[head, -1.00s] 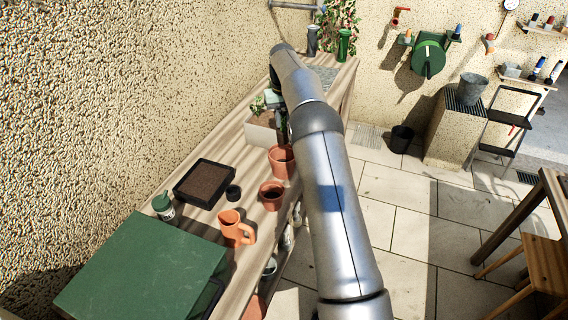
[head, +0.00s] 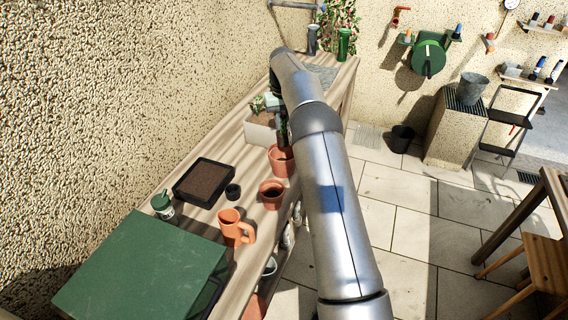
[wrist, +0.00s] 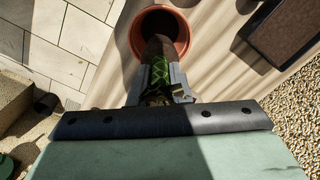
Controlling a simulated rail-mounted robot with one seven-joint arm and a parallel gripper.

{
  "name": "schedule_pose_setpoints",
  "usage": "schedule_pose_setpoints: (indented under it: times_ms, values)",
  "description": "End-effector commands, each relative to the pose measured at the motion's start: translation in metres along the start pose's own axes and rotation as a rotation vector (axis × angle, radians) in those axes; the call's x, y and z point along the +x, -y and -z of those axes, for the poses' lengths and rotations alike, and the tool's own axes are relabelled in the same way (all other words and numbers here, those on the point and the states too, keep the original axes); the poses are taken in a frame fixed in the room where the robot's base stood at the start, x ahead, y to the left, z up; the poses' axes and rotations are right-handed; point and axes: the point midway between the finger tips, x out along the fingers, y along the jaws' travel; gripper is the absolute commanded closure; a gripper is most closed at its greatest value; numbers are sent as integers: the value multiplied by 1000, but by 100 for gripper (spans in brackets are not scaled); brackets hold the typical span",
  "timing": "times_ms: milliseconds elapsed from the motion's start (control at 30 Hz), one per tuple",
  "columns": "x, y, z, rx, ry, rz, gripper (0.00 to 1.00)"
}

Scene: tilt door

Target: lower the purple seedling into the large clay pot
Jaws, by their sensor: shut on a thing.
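My gripper (wrist: 160,92) is shut on the seedling (wrist: 160,72), which shows green leaves between the fingers and a dark brown root plug pointing away from the wrist. Its purple colour cannot be made out. The large clay pot (wrist: 185,36) is straight ahead of the plug in the wrist view, with a dark interior. The plug overlaps the near part of the pot's opening; whether it is inside the rim cannot be told. In the head view the large clay pot (head: 282,164) stands on the bench, directly below my gripper (head: 282,138), partly beside my arm.
A pale planter box (head: 259,132) is close left of my gripper. The bench's right edge is near the pots.

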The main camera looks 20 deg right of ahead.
Motion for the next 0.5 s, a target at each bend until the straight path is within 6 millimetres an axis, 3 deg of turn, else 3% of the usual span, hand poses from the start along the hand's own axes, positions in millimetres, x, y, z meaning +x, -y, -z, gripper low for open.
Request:
schedule_pose_setpoints:
  times_ms: [500]
  values:
    - [27, 0, 0, 0, 1, 0, 100]
